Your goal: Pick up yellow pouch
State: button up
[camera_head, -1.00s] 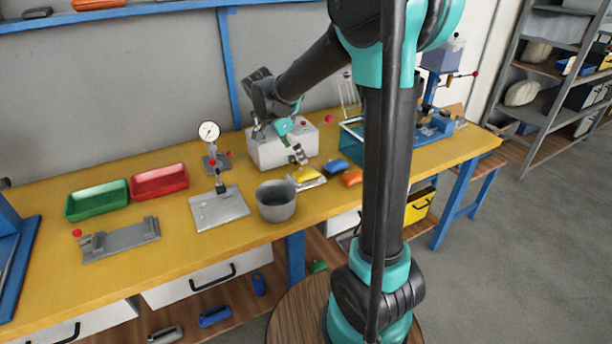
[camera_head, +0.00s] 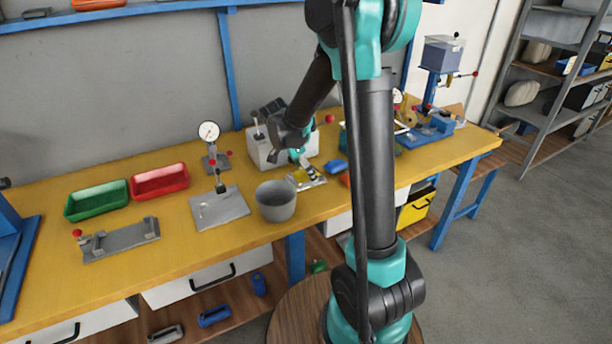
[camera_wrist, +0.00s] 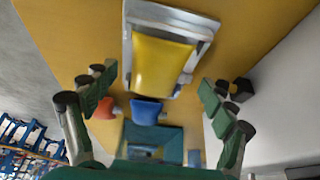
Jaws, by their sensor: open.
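The yellow pouch (camera_wrist: 161,64) lies on a silver metal tray or plate (camera_wrist: 205,28) on the bench, large and near the top middle of the wrist view. In the head view the pouch (camera_head: 299,176) is partly covered by my gripper. My gripper (camera_wrist: 158,88) is open, with its two green-padded fingers spread to the left and right of the pouch in the wrist view. Nothing is between the fingers in contact with them. In the head view my gripper (camera_head: 308,170) is low, just over the tray.
A blue pouch (camera_wrist: 146,111) and an orange one (camera_wrist: 104,108) lie close by, with a teal bin (camera_wrist: 152,138) beyond. A grey round pot (camera_head: 276,202) stands left of the tray. A light grey box (camera_head: 262,150) stands behind.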

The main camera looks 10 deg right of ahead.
jog(key=c, duration=1.2)
jog(key=shift+r, duration=0.1)
